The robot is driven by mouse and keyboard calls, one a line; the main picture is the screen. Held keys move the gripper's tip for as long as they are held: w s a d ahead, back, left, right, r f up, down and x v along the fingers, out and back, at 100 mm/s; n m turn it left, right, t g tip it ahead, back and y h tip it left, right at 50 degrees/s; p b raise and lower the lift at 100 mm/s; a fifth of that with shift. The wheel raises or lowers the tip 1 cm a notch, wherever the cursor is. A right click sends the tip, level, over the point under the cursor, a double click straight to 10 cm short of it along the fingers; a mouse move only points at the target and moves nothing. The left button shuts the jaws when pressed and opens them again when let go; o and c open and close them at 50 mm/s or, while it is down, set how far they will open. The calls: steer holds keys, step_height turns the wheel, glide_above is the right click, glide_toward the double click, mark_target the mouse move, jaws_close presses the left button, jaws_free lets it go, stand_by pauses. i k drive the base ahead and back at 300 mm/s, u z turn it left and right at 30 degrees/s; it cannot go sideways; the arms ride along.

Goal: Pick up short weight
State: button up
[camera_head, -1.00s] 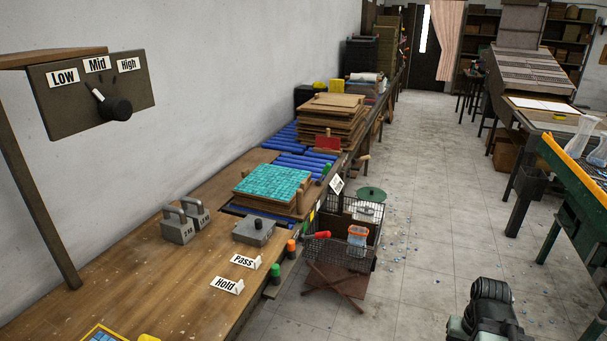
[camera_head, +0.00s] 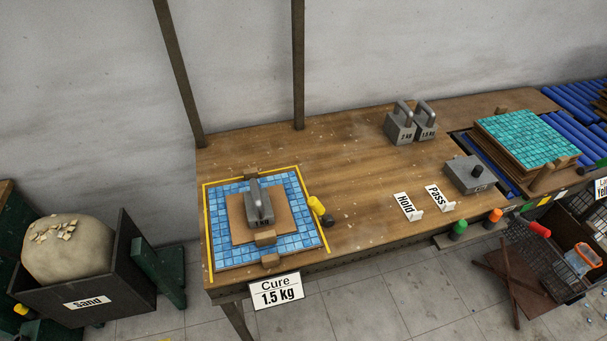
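A grey weight with a bar handle (camera_head: 260,208), its label seeming to read 1 KG, stands on a brown board (camera_head: 240,227) on a blue mosaic sheet (camera_head: 225,210) at the table's left end. A sign (camera_head: 276,290) below reads "Cure 1.5 kg". Two similar handled weights stand together further back, one marked 2 KG (camera_head: 399,128) and one apparently marked 1.5 KG (camera_head: 427,126). A low grey block with a dark knob (camera_head: 468,174) sits right of the Pass sign. My gripper is not in view.
Hold (camera_head: 405,206) and Pass (camera_head: 438,198) signs stand near the wooden table's (camera_head: 340,165) front edge. A yellow and black item (camera_head: 319,210) lies beside the mosaic. A sand bin (camera_head: 90,290) stands at left. Teal mosaic (camera_head: 527,137) is stacked at right. The table's middle is clear.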

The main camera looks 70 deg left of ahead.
mark_target(260, 214)
steer(key=u, duration=4.55)
steer(key=i, duration=1.65)
steer(key=z, duration=0.05)
